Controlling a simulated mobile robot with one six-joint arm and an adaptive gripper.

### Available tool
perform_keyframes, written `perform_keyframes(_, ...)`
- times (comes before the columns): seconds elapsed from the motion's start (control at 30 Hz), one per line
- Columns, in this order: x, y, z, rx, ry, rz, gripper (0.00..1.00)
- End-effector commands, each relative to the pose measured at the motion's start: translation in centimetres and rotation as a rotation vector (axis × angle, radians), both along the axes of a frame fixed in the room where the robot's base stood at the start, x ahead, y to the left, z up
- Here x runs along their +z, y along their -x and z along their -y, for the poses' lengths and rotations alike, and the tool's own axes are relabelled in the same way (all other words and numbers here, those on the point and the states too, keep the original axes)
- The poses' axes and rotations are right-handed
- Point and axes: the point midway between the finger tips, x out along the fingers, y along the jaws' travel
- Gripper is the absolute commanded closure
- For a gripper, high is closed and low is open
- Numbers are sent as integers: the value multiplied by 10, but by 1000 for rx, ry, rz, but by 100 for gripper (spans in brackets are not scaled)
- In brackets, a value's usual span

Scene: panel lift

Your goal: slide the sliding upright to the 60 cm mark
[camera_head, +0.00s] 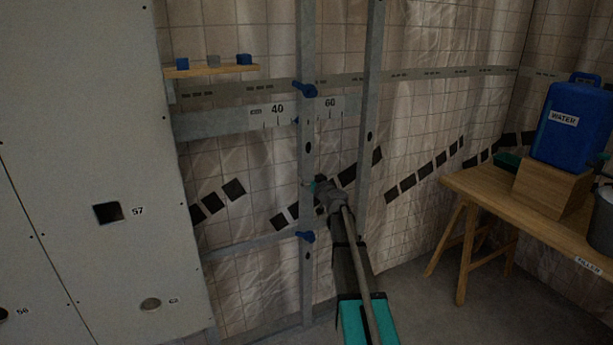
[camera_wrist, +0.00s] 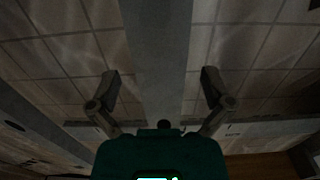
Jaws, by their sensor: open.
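The sliding upright (camera_head: 307,265) is a grey metal stud with blue knobs (camera_head: 305,90) at its upper and lower rails. It stands between the 40 mark (camera_head: 277,110) and the 60 mark (camera_head: 330,103) of the white scale, left of the 60. My gripper (camera_head: 320,186) is at the upright at about mid height, with my arm coming from the lower right. In the wrist view the open fingers (camera_wrist: 160,82) lie on either side of the upright (camera_wrist: 160,40), with a visible gap on both sides. Contact with its face cannot be told.
A second grey stud (camera_head: 371,90) stands right of the sliding upright. A white panel (camera_head: 90,130) fills the left. A small shelf (camera_head: 212,71) is above the scale. A wooden table (camera_head: 475,190) with a blue water can (camera_head: 570,125) stands at right.

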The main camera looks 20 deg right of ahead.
Motion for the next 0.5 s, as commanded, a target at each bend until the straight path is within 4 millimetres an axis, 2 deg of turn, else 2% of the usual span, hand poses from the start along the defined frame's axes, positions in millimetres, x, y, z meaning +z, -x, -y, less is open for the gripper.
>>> perform_keyframes(0.03, 0, -10, 1, 1, 0, 0, 0)
perform_keyframes(0.2, 0, -24, -1, 1, 0, 0, 0)
perform_keyframes(0.5, 0, -30, -2, 0, 0, 0, 0)
